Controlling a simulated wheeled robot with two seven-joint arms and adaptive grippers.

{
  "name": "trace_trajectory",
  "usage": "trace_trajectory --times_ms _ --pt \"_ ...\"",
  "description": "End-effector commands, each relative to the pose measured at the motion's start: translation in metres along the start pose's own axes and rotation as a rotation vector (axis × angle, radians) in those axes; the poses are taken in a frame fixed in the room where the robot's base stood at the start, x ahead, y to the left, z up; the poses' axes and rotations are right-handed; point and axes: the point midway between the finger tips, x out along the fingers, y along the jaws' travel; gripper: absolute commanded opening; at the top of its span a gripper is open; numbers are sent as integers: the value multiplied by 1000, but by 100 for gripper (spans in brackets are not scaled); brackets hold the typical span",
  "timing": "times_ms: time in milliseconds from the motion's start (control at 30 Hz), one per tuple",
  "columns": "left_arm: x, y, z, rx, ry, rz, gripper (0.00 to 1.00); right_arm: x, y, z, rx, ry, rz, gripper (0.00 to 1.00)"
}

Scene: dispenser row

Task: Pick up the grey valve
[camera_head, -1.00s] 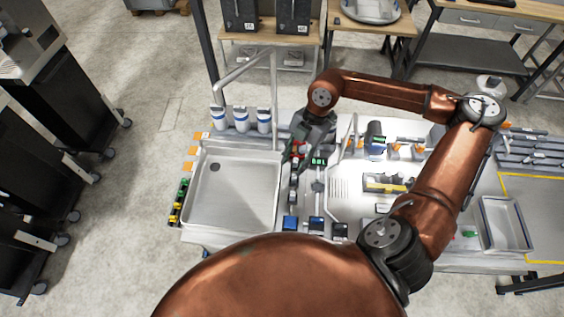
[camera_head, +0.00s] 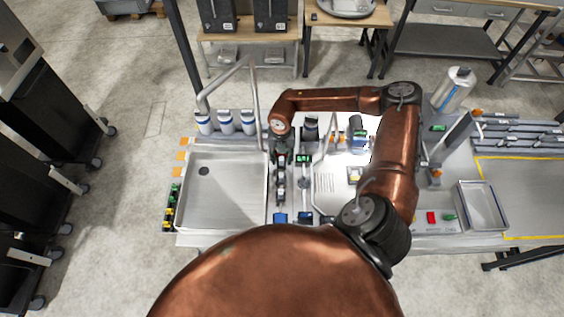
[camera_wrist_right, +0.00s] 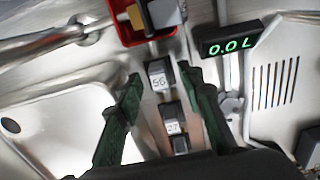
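My right gripper (camera_wrist_right: 160,80) is open, with its two green fingers spread apart in the wrist view. Dark blocks marked 56 (camera_wrist_right: 158,76) and 27 (camera_wrist_right: 172,118) show in the gap between the fingers, and I see no grip on them. In the head view the right gripper (camera_head: 281,160) hangs over the strip right of the sink. A small grey fitting (camera_wrist_right: 231,104) sits below the display on the right in the wrist view. A grey block (camera_wrist_right: 165,13) lies in a red holder. I cannot tell which is the grey valve. My left gripper is out of view.
A display reading 0.0 L (camera_wrist_right: 230,46) stands right of the fingers. The red holder (camera_wrist_right: 118,34) is ahead of them, with a yellow piece inside. The sink (camera_head: 225,190) is left of the arm; several white-and-blue cups (camera_head: 226,123) stand behind it. An empty tray (camera_head: 481,207) is at right.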

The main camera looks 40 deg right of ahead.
Motion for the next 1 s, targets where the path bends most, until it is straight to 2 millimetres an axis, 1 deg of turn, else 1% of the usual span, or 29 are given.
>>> trace_trajectory --times_ms 100,333,833,1000 --pt "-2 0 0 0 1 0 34 9 0 -1 0 2 -2 35" --pt "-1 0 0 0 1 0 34 10 0 -1 0 1 -1 35" --pt "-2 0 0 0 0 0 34 10 0 -1 1 1 0 0" --pt "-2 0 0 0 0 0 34 10 0 -1 1 1 0 0"
